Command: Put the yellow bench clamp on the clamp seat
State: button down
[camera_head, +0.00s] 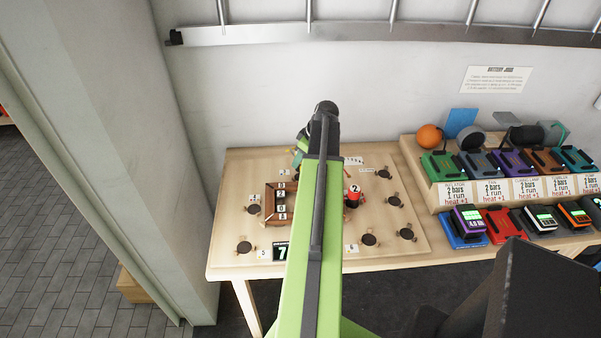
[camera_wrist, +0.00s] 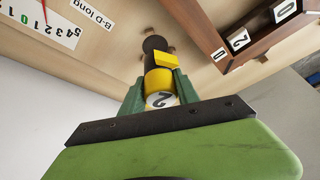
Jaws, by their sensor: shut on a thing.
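The yellow bench clamp (camera_wrist: 158,80) is in my gripper (camera_wrist: 160,88) in the wrist view, gripped between the two green fingers. It has a white end face marked 2 and a black part. A dark round seat (camera_wrist: 154,44) shows just beyond the clamp; I cannot tell whether they touch. In the head view my arm hides the clamp and most of the gripper. Several dark round seats lie on the board, among them one at front left (camera_head: 243,247) and one at right (camera_head: 406,234); which is the clamp seat is unclear.
A red cylinder marked 2 (camera_head: 352,197) stands right of my arm. A wooden number frame (camera_head: 277,203) stands left of it, with a display reading 7 (camera_head: 281,252) in front. A shelf of coloured docks (camera_head: 440,197) is at right. The wall is behind the bench.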

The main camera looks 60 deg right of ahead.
aim_at(300, 166)
notch_tip(300, 166, down, 4)
jog(key=b, duration=0.4)
jog(key=shift+f, duration=0.25)
jog(key=shift+r, duration=0.25)
jog(key=shift+f, duration=0.2)
jog(key=c, duration=0.9)
grip_release()
jog(key=shift+r, duration=0.1)
jog(key=shift+s+r+p, duration=0.1)
jog(key=shift+r+p, duration=0.35)
jog(key=p+v, duration=1)
jog(key=v, duration=0.1)
